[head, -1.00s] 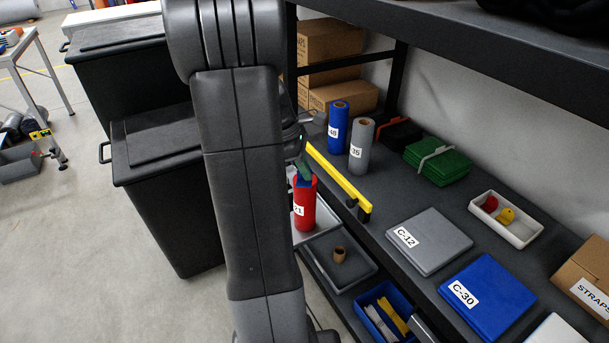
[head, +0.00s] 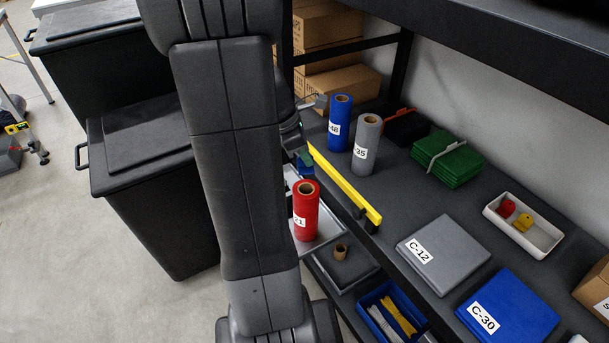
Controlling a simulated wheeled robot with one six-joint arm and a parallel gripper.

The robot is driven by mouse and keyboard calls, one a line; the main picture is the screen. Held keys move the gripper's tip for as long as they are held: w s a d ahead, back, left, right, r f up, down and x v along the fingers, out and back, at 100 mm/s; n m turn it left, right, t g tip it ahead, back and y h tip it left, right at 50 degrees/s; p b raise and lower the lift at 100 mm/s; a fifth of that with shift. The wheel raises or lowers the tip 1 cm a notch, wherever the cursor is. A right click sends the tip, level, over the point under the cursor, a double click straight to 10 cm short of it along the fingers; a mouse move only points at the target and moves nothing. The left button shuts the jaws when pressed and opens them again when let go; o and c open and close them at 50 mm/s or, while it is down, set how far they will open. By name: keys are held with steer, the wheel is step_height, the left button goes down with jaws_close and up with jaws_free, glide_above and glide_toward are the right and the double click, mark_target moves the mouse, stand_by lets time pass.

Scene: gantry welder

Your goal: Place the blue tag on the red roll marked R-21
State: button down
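The red roll (head: 306,215) stands upright on a pale tray beside the shelf. Its white label shows "21", with the first part cut off by my arm. Its open top end is in plain view. My gripper (head: 304,156) is mostly hidden behind my arm, and only a green-tinted fingertip part shows. The blue tag (head: 306,169) is right below the fingertips, moves with them and looks held. The tag appears just above and behind the roll's top in the picture, apart from it as far as I can see.
A yellow rail (head: 345,187) runs along the shelf edge next to the roll. A blue roll (head: 339,122) and a grey roll marked 35 (head: 366,145) stand on the shelf. A white tray (head: 540,243) holds red and yellow tags. Flat cases C-12 (head: 450,250) and C-30 (head: 520,305) lie nearer.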

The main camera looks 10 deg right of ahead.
mark_target(301, 167)
steer(key=shift+f+b, duration=0.35)
steer(key=shift+f, duration=2.85)
steer(key=shift+f, duration=0.1)
steer(key=c, duration=1.6)
jaws_free()
steer(key=shift+c, duration=0.2)
steer(key=p+v, duration=0.1)
steer(key=v, duration=1.1)
